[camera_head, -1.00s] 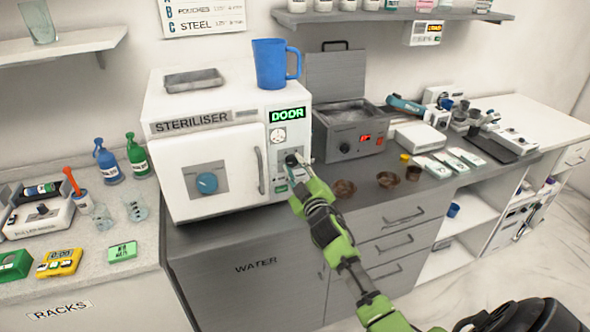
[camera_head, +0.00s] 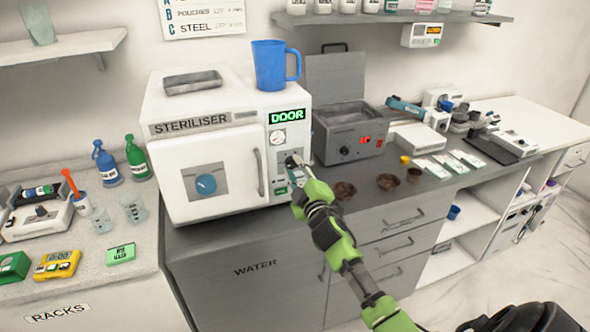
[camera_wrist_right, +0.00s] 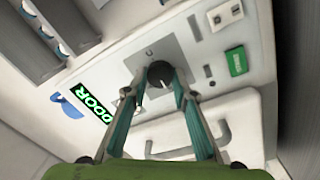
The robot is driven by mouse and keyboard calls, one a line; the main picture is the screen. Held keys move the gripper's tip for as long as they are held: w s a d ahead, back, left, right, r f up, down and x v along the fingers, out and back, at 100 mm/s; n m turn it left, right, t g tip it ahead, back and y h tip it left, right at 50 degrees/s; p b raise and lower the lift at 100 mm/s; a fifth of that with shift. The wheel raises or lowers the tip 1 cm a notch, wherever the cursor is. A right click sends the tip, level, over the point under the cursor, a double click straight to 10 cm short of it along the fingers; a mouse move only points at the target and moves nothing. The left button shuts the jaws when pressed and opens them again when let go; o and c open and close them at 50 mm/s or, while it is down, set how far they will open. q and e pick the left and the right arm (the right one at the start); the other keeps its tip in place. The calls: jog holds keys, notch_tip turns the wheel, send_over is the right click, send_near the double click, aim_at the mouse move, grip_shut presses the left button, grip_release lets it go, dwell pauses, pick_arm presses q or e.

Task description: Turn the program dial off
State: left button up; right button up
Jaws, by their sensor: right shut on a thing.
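The white steriliser (camera_head: 225,135) stands on the grey cabinet, with a green "DOOR" display (camera_head: 287,115) at its upper right. In the right wrist view, the black program dial (camera_wrist_right: 160,75) with a pale pointer mark sits on a grey plate of the control panel. My right gripper (camera_wrist_right: 162,82) has its two fingers closed on the dial, one on each side. In the head view, my right gripper (camera_head: 297,165) reaches the panel from the lower right and hides most of the dial. My left gripper is not in view.
The steriliser door handle (camera_head: 259,172) is just left of my right gripper. A blue jug (camera_head: 275,65) and a metal tray (camera_head: 193,81) stand on top. A grey bath unit (camera_head: 350,130) is to the right.

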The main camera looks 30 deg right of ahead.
jog(key=o, duration=1.1)
jog(key=v, duration=1.2)
